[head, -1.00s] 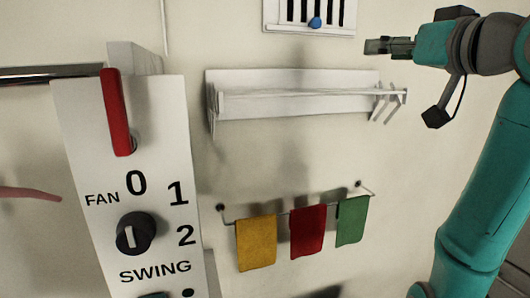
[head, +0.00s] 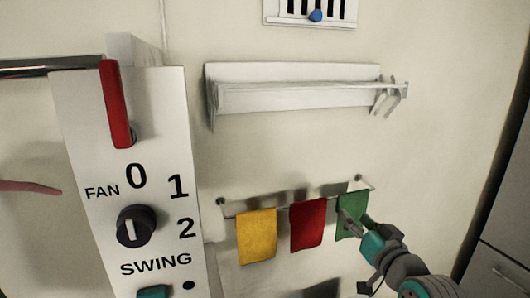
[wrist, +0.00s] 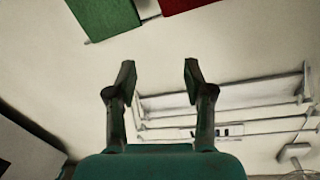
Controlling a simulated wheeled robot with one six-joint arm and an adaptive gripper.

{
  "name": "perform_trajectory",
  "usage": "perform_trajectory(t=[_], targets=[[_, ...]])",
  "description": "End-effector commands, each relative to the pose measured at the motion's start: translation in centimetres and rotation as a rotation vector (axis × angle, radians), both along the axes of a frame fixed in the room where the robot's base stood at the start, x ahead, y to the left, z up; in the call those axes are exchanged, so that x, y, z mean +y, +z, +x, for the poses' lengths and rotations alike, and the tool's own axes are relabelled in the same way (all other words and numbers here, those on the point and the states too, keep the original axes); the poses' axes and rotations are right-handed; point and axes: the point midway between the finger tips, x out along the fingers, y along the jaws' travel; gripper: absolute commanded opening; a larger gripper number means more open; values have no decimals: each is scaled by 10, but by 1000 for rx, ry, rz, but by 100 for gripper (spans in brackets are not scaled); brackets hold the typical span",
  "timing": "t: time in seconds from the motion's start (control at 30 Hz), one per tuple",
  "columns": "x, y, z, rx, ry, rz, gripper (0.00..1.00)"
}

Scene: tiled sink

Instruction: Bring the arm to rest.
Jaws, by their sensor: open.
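My gripper (head: 346,218) is in the lower right of the head view, in front of the green cloth (head: 357,204) and overlapping its lower part. Whether it touches the cloth cannot be told there. In the wrist view my gripper (wrist: 159,76) is open, with its two fingers apart and nothing between them. The green cloth (wrist: 105,15) shows at the top of that view, beyond the fingertips. My arm comes in from the bottom right of the head view.
A red cloth (head: 308,226) and a yellow cloth (head: 257,237) hang on the same wall rail. A white shelf (head: 300,96) with hooks is above. A control panel (head: 150,205) with a red lever (head: 116,105) and a knob (head: 136,227) stands left. Dark cabinets (head: 497,240) are at the right.

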Motion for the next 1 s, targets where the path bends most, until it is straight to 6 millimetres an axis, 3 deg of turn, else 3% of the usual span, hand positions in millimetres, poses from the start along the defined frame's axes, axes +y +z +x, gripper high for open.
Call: perform_trajectory(t=[0.03, 0.1, 0.27, 0.5, 0.8, 1.0], targets=[[2, -22, -7, 14, -8, 3, 52], [2, -48, -17, 23, -23, 5, 52], [4, -102, -44, 42, -55, 6, 52], [7, -174, -98, 73, -99, -9, 52], [11, -243, -180, 110, -142, -52, 52], [14, -275, -240, 133, -162, -92, 52]])
